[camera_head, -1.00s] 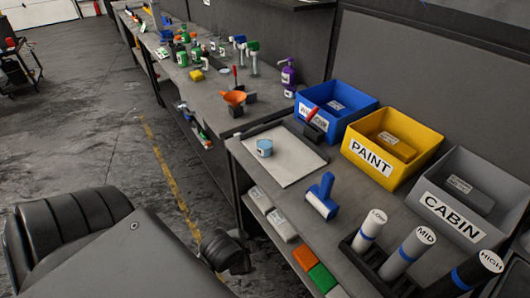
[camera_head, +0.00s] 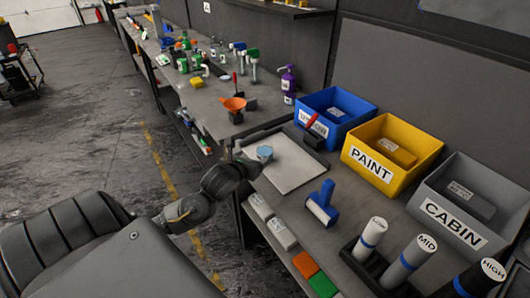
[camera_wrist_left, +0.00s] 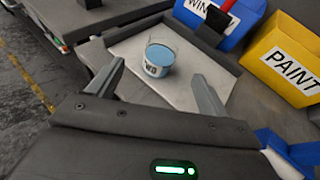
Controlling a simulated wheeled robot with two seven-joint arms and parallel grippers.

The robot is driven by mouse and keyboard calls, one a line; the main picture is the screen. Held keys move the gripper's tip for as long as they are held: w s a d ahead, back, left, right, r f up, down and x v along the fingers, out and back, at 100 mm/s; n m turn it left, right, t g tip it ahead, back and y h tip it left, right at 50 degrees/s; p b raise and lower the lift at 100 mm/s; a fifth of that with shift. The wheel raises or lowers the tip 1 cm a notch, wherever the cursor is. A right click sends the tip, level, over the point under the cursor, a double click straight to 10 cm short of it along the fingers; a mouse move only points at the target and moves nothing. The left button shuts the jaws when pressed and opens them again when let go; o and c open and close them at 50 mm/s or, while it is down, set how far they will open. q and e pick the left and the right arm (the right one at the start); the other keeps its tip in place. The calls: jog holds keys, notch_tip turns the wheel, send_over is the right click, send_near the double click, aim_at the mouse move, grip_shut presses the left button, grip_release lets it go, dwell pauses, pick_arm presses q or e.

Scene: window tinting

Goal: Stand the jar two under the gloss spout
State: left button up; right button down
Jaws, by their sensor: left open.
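A small cup or jar with a light blue top (camera_head: 265,153) stands on a pale mat (camera_head: 300,170) on the near bench. It also shows in the left wrist view (camera_wrist_left: 158,58), with dark lettering on a white label that I cannot read surely. My left gripper (camera_head: 247,162) is at the mat's left edge, beside the cup. In the left wrist view its fingers (camera_wrist_left: 160,88) are spread and empty, with the cup ahead between them, not touched. I cannot make out which thing is jar two or the gloss spout. My right gripper is not in view.
Blue (camera_head: 334,118), yellow (camera_head: 389,155) and grey (camera_head: 463,203) bins line the back. A blue-handled roller (camera_head: 322,203) and labelled cylinders (camera_head: 408,262) stand to the right.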

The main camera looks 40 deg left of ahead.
aim_at(262, 150)
pick_arm(q)
jog(key=x, duration=0.3)
jog(key=p+x, duration=0.1)
jog(key=x, duration=0.1)
jog(key=shift+w+a+r, duration=0.1)
jog(key=shift+w+a, duration=0.05)
jog(key=shift+w, duration=0.25)
jog(key=shift+w+p, duration=0.15)
jog(key=shift+p, duration=0.25)
jog(key=p+x, duration=0.1)
jog(key=x, duration=0.3)
jog(key=shift+w+p, duration=0.2)
jog(key=shift+p, duration=0.1)
jog(key=shift+w+f, duration=0.25)
